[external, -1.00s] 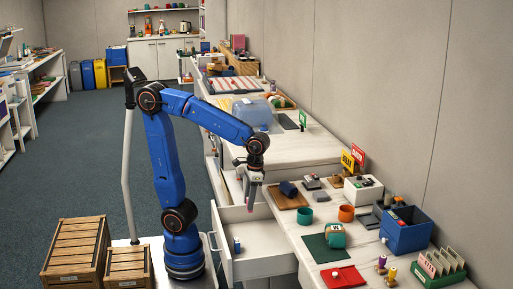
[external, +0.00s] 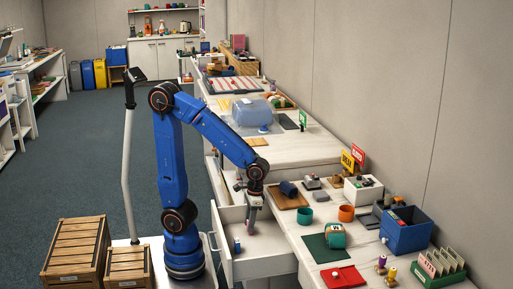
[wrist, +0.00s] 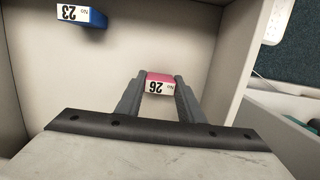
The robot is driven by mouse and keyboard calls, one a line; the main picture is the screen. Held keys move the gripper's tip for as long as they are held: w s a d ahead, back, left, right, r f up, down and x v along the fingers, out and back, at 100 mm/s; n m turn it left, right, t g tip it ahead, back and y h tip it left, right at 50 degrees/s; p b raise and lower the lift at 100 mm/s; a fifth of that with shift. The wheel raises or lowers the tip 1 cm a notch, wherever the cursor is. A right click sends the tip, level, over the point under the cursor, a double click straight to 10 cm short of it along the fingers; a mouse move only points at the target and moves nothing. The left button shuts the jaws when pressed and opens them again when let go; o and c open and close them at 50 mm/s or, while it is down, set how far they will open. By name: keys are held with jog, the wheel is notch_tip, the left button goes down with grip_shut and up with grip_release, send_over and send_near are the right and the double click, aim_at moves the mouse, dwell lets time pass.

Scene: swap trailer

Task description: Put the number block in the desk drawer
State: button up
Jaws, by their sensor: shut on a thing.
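The number block (wrist: 160,83), pink with a white face marked No 26, sits between the fingertips of my gripper (wrist: 159,85) in the wrist view. My gripper is shut on it. In the external view my gripper (external: 251,222) points down inside the open desk drawer (external: 272,241), with the pink block (external: 250,229) at its tips. I cannot tell whether the block touches the drawer floor. A blue block marked No 23 (wrist: 80,14) lies in the drawer; it also shows near the drawer front in the external view (external: 237,245).
The drawer wall (wrist: 232,75) runs close to the right of my fingers in the wrist view. Wooden crates (external: 76,258) stand on the left.

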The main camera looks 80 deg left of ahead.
aim_at(254, 232)
jog(key=shift+f, duration=0.1)
jog(key=o, duration=1)
jog(key=r, duration=0.4)
jog(key=w+r, duration=0.1)
jog(key=r, duration=0.7)
jog(key=shift+w+r, duration=0.1)
jog(key=shift+w, duration=0.3)
jog(key=s+a+t, duration=0.2)
jog(key=s+a, duration=0.1)
jog(key=a, duration=0.3)
jog(key=s+a+t, duration=0.2)
jog(key=s+a, duration=0.1)
jog(key=a, duration=0.4)
jog(key=s+a+t, duration=0.2)
jog(key=s+a, duration=0.1)
jog(key=a, duration=0.4)
jog(key=shift+s+f+t, duration=0.2)
jog(key=shift+f+t, duration=0.1)
jog(key=shift+f, duration=0.05)
